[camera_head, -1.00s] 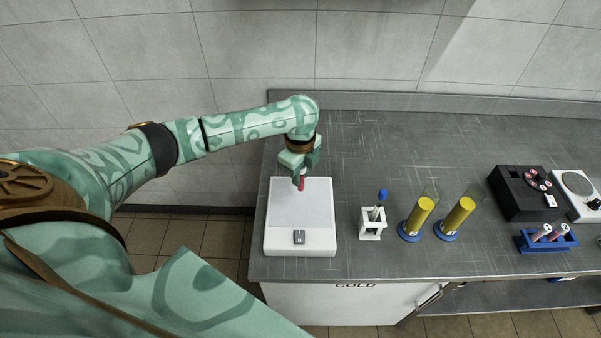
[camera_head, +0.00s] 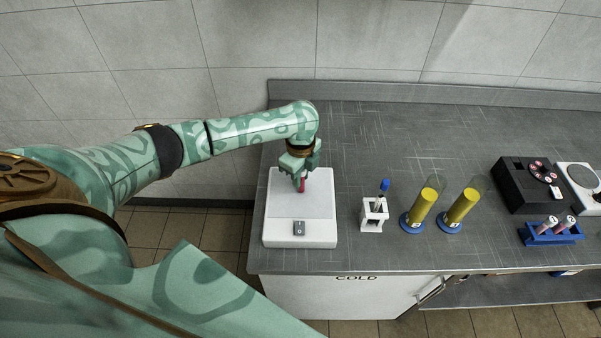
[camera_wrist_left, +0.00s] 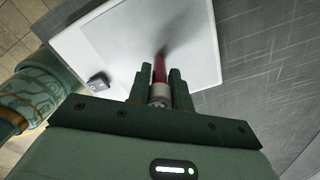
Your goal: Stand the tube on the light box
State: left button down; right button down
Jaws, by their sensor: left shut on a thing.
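The light box (camera_head: 300,232) is a white slab with a pale top panel and a small grey switch at its front, at the left end of the bench. My left gripper (camera_head: 301,178) is over the rear part of its panel, shut on a red tube (camera_head: 302,186). In the left wrist view, the tube (camera_wrist_left: 160,68) runs out between the fingers of the gripper (camera_wrist_left: 158,88) toward the light box panel (camera_wrist_left: 110,45), with a dark shadow at its far end. I cannot tell whether the tube touches the panel. My right gripper is not in view.
A white stand (camera_head: 373,217) with a blue-topped item is right of the light box. Two yellow-filled cylinders (camera_head: 421,207) (camera_head: 460,208) on blue bases stand farther right. Beyond are a blue rack (camera_head: 552,237), a black device (camera_head: 522,190) and a white device. The bench behind is clear.

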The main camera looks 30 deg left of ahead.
pick_arm(q)
jog(key=c, duration=0.7)
grip_release()
notch_tip(320, 180, up, 6)
jog(key=p, duration=0.8)
dwell(0.5)
